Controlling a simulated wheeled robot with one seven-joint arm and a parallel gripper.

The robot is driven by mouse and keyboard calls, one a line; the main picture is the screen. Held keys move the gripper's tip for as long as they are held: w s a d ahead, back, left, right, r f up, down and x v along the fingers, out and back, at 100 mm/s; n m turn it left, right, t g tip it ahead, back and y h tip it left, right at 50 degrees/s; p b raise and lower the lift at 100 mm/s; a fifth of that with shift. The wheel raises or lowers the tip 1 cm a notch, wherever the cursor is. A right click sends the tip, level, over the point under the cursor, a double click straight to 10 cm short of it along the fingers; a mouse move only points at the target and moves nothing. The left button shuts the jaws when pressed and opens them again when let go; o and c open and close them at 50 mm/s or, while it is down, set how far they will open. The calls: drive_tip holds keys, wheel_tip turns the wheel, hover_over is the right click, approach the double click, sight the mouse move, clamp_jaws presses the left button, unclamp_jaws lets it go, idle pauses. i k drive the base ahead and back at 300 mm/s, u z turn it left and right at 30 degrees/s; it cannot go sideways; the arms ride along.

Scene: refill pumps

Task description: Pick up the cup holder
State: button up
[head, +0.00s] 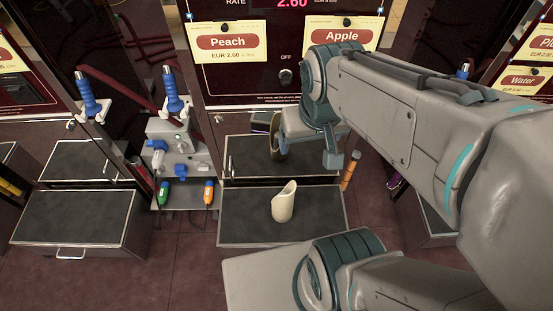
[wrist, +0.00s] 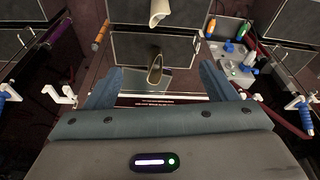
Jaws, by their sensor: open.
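Two slant-cut, open-topped holders are in view, and I cannot tell which one the task calls the cup holder. A brown one (head: 275,135) is at the upper tray, partly hidden by my gripper in the head view. In the wrist view, the brown holder (wrist: 155,68) lies ahead, between the lines of my fingers. My gripper (wrist: 158,84) is open and empty, close to the brown holder; contact is not visible.
The upper tray (head: 240,157) and lower tray (head: 248,232) sit under the Peach and Apple panel. A grey pump unit (head: 172,145) with blue handles and green and orange tools is to the left. An orange cylinder (head: 349,172) stands right of the trays. Floor is clear at lower left.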

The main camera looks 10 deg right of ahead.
sight(282, 206)
drive_tip(key=k, duration=0.5)
drive_tip(key=z, duration=3.25)
drive_tip(key=k, duration=1.15)
drive_tip(key=u, duration=1.7)
drive_tip(key=i, duration=0.5)
drive_tip(key=u, duration=0.05)
